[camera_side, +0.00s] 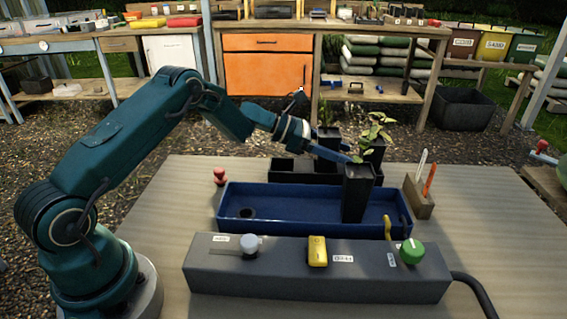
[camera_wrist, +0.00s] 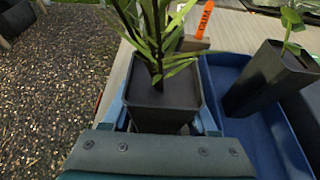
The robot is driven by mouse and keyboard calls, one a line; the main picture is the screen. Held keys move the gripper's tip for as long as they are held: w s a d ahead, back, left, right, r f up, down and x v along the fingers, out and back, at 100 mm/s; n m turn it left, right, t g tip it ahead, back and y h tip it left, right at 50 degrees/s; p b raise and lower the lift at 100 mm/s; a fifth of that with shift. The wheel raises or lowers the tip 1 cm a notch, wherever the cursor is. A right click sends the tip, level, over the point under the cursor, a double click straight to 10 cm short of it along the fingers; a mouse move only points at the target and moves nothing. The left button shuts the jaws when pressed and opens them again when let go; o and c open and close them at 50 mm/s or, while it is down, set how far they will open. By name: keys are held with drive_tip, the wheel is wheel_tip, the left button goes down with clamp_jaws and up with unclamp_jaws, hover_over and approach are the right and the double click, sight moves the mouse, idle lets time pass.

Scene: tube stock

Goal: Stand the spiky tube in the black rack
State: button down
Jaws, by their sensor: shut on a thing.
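The spiky tube (camera_wrist: 165,105) is a square black pot with long, thin green leaves. In the wrist view it sits upright between the blue fingers of my gripper (camera_side: 341,157), which is shut on it. The black rack (camera_side: 284,170) is a low dark holder behind the blue tray in the side view. My gripper is above the rack area, and its fingers and the pots hide part of the rack. I cannot tell whether the held tube's base touches the rack.
A blue tray (camera_side: 285,227) holds a leafy black tube (camera_side: 357,197), close beside the held tube. A tag block (camera_side: 418,198) stands at the right, a grey control box (camera_side: 215,262) in front and a red knob (camera_side: 219,176) at the left. The right tabletop is clear.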

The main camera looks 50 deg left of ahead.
drive_tip(key=shift+f, duration=0.65)
drive_tip(key=shift+f, duration=0.15)
drive_tip(key=shift+c, duration=0.9)
unclamp_jaws()
